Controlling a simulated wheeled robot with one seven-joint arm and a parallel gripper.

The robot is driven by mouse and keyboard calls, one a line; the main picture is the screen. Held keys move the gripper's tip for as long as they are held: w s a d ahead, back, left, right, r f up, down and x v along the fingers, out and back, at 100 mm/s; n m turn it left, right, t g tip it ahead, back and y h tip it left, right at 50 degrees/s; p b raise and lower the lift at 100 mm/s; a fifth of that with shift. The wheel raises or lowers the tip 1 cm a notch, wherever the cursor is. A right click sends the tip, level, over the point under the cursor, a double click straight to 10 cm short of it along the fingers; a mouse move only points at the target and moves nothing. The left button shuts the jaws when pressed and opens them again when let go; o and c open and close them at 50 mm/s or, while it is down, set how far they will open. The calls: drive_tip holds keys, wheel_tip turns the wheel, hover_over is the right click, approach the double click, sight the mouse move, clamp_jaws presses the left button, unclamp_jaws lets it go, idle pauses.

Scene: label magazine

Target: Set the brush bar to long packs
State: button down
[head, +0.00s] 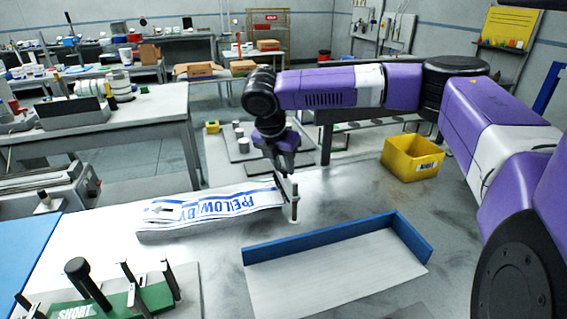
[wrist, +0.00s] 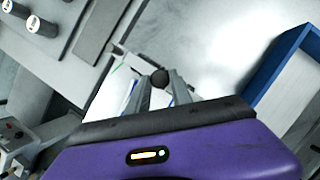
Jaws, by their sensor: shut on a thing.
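The label magazine (head: 160,236) is a long low tray on the bench, holding white label strips (head: 215,207) with blue print. At its right end stands a thin grey upright piece (head: 294,205), which looks like the brush bar. My gripper (head: 287,176) points down at this end, with its fingers shut on a small dark round knob, seen between them in the wrist view (wrist: 160,77). A thin grey bar (wrist: 126,54) runs beside the knob there. The fingers partly hide the knob's joint to the bar. No long-pack marking is readable.
A blue-walled tray (head: 340,239) lies right of the magazine. A yellow bin (head: 412,158) stands behind it. At front left, a green plate marked SHORT (head: 75,312) carries a black-handled post (head: 88,283) and several small uprights. Bare bench lies between magazine and blue-walled tray.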

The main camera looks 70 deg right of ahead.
drive_tip(key=shift+f, duration=1.4)
drive_tip(key=c, duration=1.1)
unclamp_jaws()
drive_tip(key=shift+r, duration=0.1)
drive_tip(key=shift+v, duration=3.85)
